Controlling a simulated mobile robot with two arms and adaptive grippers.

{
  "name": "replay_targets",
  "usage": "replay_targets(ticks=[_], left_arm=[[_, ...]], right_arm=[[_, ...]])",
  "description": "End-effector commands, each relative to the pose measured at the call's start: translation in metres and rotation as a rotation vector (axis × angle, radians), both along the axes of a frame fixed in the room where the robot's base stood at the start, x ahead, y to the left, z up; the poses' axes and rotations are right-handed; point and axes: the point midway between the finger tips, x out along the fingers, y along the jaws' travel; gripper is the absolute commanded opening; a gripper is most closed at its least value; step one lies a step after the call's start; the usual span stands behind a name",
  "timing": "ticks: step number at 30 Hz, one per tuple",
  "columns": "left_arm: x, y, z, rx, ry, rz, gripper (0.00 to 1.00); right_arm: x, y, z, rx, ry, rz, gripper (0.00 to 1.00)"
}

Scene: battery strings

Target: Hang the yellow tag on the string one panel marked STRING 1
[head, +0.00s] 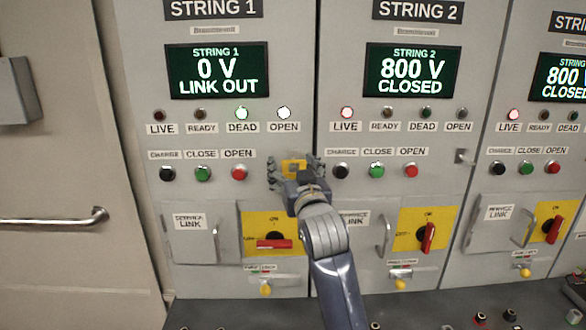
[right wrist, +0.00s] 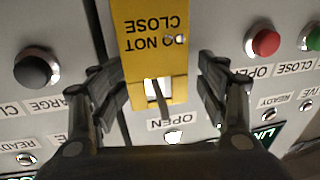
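The yellow tag (right wrist: 150,48) is at the right edge of the STRING 1 panel (head: 140,60), below the OPEN lamp. In the right wrist view it appears upside down and reads DO NOT CLOSE. A grey peg (right wrist: 164,106) shows at the tag's pale slot and seems to pass through it. In the head view the tag (head: 294,166) is partly hidden by my right gripper (head: 292,178). In the right wrist view, my right gripper (right wrist: 160,78) is open, its fingers on either side of the tag with gaps to it. My left gripper is out of view.
The STRING 1 display (head: 217,72) reads 0 V LINK OUT. A red switch handle (head: 274,244) on a yellow plate lies below. The STRING 2 panel (head: 340,60) stands to the right, with an empty hook (head: 464,157). A door handle (head: 60,218) juts out at left.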

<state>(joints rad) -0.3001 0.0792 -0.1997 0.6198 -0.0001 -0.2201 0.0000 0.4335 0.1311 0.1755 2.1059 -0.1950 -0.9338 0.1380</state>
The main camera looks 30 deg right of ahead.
Motion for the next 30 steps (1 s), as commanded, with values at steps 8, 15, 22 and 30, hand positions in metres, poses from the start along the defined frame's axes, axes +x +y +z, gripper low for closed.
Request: replay_targets(ticks=[8, 15, 22, 30], left_arm=[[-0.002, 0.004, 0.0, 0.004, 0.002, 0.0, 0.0], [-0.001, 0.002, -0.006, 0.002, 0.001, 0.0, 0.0], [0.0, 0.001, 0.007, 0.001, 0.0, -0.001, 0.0], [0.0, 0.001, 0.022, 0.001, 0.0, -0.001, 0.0]], right_arm=[[0.0, 0.0, 0.0, 0.0, 0.0, 0.0, 0.67], [-0.003, 0.002, 0.0, -0.001, -0.002, 0.0, 0.67], [-0.034, 0.021, 0.009, 0.002, 0.0, 0.001, 0.67], [-0.08, 0.05, 0.013, 0.003, 0.002, 0.002, 0.67]])
